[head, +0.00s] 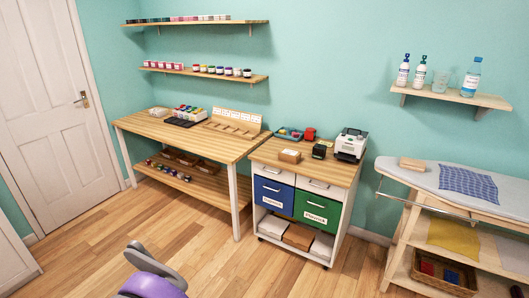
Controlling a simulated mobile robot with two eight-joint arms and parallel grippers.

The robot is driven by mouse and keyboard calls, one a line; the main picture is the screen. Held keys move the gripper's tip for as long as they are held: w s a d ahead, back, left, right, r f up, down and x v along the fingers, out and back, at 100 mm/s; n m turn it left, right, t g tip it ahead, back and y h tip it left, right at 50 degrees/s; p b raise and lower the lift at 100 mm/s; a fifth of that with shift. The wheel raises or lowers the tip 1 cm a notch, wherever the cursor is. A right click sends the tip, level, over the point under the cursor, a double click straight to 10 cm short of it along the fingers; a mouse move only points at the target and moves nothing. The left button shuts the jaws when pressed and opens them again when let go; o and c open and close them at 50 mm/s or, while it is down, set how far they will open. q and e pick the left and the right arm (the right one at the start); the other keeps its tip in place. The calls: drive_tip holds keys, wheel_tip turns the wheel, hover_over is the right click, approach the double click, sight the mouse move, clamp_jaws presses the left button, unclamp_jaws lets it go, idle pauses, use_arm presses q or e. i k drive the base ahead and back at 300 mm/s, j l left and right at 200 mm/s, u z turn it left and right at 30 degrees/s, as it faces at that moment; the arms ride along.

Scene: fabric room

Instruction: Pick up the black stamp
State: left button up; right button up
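A small dark block-like thing (319,150) stands on the wooden top of the white drawer cabinet (262,152), left of the white label-printer-like machine. It looks black with some green, and may be the black stamp; it is too small to tell for sure. A red thing (309,134) of similar size stands just behind it.
On the cabinet are a small brown box (289,156), a blue-grey tray (288,134) and a white machine (352,145). A wooden worktable (215,147) stands left, an ironing-board-like surface (425,176) right. The wooden floor before the cabinet is mostly clear.

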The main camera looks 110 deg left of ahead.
sight(319, 150)
drive_tip(key=u, duration=0.45)
drive_tip(key=j+u, duration=0.15)
drive_tip(key=u, duration=0.7)
drive_tip(key=j+u, duration=0.15)
drive_tip(key=u, duration=0.25)
drive_tip(key=i+j+u, duration=0.1)
drive_tip(key=j+u, duration=0.3)
drive_tip(key=i+j+u, duration=0.1)
drive_tip(key=u, duration=0.3)
drive_tip(key=i+j+u, duration=0.15)
drive_tip(key=j+u, duration=0.25)
drive_tip(key=i+j+u, duration=0.2)
drive_tip(key=i+j, duration=0.4)
drive_tip(key=i, duration=0.1)
